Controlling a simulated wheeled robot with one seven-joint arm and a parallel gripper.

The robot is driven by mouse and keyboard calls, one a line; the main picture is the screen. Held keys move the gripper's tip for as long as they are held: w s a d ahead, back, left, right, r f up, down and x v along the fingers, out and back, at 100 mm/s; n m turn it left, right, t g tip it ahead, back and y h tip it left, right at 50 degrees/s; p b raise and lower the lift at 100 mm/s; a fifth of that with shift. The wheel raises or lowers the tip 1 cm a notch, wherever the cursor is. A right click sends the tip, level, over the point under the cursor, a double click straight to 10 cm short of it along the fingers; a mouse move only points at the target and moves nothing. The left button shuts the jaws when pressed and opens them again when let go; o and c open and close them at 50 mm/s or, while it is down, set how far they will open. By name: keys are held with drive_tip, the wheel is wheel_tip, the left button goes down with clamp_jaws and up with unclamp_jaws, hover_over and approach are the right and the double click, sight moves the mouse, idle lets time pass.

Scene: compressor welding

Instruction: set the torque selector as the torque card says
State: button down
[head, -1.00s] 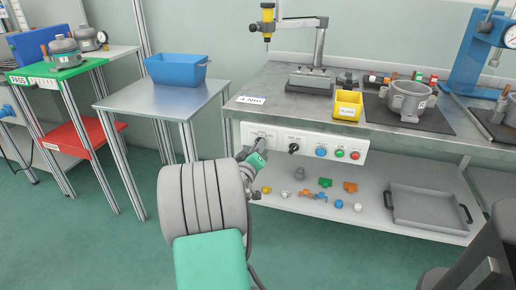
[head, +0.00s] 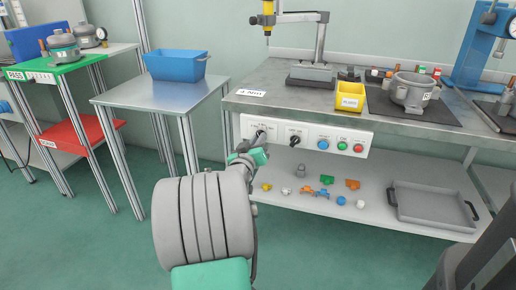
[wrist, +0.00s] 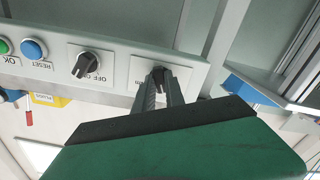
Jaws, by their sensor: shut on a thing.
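The torque selector, a dark knob (head: 261,132), is at the left end of the white control panel (head: 305,153) on the bench front. It also shows in the wrist view (wrist: 158,74). My gripper (wrist: 160,86) has one finger on each side of this knob and is shut on it. In the head view, my gripper reaches the panel from below and partly hides the knob's label. The knob's exact setting is too small to read. The torque card (head: 250,92), a white label, lies on the bench's left front edge; it seems to read 4 Nm.
A second black knob (wrist: 86,65) marked OFF and ON sits beside the selector, then blue, green and red buttons. Below, a shelf holds several small coloured parts and a grey tray (head: 430,208). A side table with a blue bin (head: 177,65) stands left.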

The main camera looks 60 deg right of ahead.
drive_tip(key=m+b, duration=0.4)
drive_tip(key=b, duration=0.1)
drive_tip(key=shift+m, duration=0.4)
drive_tip(key=shift+r+b, duration=0.15)
drive_tip(key=shift+b, duration=0.2)
drive_tip(key=c, duration=1.4)
unclamp_jaws()
drive_tip(key=s+a+p, duration=0.1)
drive_tip(key=a, duration=0.6)
drive_tip(key=shift+s+a+p, duration=0.15)
drive_tip(key=shift+a+p, duration=0.2)
